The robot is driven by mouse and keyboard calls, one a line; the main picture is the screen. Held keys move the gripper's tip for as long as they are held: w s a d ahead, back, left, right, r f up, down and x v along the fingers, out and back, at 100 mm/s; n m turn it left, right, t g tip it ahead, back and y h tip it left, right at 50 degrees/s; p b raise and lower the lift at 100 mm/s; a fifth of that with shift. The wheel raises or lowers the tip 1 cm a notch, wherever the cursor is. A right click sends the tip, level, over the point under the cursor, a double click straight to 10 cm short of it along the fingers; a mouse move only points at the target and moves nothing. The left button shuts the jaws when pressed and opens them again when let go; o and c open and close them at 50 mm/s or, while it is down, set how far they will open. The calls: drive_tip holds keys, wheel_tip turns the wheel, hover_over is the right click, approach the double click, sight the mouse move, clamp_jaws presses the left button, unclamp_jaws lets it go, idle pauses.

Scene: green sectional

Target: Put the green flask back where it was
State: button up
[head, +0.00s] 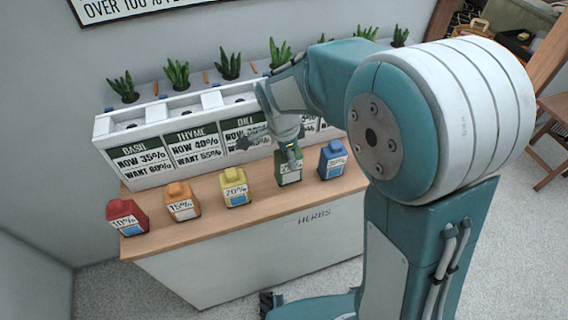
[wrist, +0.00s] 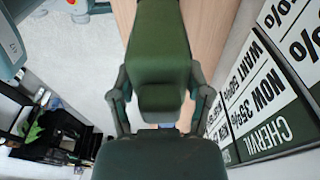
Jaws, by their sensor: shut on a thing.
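The green flask (head: 289,171) is in the row of flasks at the front of the wooden counter (head: 262,205), between the yellow flask (head: 235,187) and the blue flask (head: 332,160). My gripper (head: 290,148) is above it and shut on its top part. In the wrist view, the green flask (wrist: 160,45) lies between the two fingers of my gripper (wrist: 161,98). The flask looks upright in the head view. I cannot tell whether its base touches the counter. My gripper hides part of its top and label.
An orange flask (head: 182,201) and a red flask (head: 127,217) stand farther left on the counter. Behind the row is a white planter (head: 150,118) with price signs and several plants. A CHERVIL sign (wrist: 268,135) is close at the right in the wrist view.

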sight(285, 165)
drive_tip(key=shift+w+a+f, duration=0.15)
drive_tip(key=shift+a+f, duration=0.1)
drive_tip(key=shift+f, duration=0.3)
wheel_tip(285, 165, down, 3)
drive_tip(key=shift+r, duration=0.15)
drive_tip(key=shift+a+f, duration=0.15)
drive_tip(key=shift+f, duration=0.05)
drive_tip(key=o, duration=1.3)
drive_tip(key=r, duration=0.4)
drive_tip(key=a+r, duration=0.1)
drive_tip(key=r, duration=0.7)
drive_tip(key=shift+s+a, duration=0.15)
drive_tip(key=shift+s, duration=0.05)
